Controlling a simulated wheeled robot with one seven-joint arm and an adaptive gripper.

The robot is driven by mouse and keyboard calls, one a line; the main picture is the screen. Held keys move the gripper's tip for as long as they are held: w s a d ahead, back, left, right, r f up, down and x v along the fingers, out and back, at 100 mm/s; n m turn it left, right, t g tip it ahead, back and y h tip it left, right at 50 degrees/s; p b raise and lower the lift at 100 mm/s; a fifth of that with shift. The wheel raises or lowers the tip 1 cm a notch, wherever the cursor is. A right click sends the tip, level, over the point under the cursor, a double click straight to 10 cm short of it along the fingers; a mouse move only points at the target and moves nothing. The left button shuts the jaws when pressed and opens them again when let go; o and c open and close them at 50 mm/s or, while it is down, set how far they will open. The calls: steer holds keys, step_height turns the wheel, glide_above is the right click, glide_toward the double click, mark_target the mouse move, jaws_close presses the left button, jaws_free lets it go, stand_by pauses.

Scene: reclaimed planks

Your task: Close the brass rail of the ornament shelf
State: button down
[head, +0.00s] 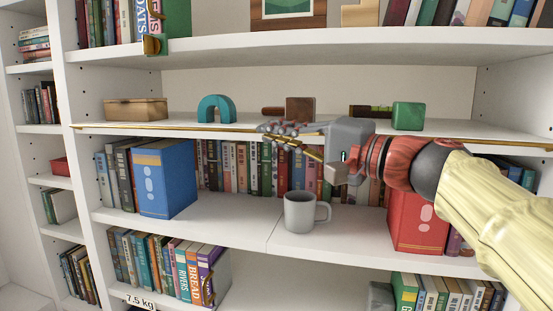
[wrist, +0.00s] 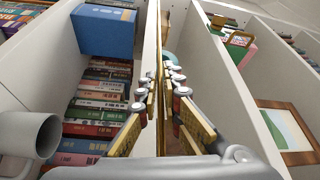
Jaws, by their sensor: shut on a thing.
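The ornament shelf (head: 240,133) is the white board at mid height in the head view. The thin brass rail (head: 180,126) runs along its front edge, low against the board, from the left upright to beyond my arm at the right. My gripper (head: 268,131) is at the shelf's front edge near the middle, its fingers shut on the rail. In the wrist view the rail (wrist: 158,50) runs away between the fingertips (wrist: 164,80). My gripper and arm hide part of the rail to the right of the middle.
On the ornament shelf stand a wooden box (head: 136,110), a teal arch (head: 216,109), a brown block (head: 300,109) and a green cube (head: 408,116). Below are a grey mug (head: 299,213), a blue binder (head: 165,180) and a red binder (head: 412,220). Books fill other shelves.

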steer(key=shift+f+n+y+b, duration=0.45)
steer(key=shift+n+b, duration=0.55)
steer(key=shift+b, duration=0.45)
steer(key=shift+f+n+y+b, duration=0.4)
steer(key=shift+n+b, duration=0.6)
steer(key=shift+b, duration=0.45)
steer(key=shift+n, duration=0.4)
steer(key=c, duration=2)
jaws_free()
steer(key=shift+o, duration=0.2)
steer(key=shift+s+d, duration=0.1)
steer(key=v, duration=1.2)
steer(key=shift+f, duration=0.1)
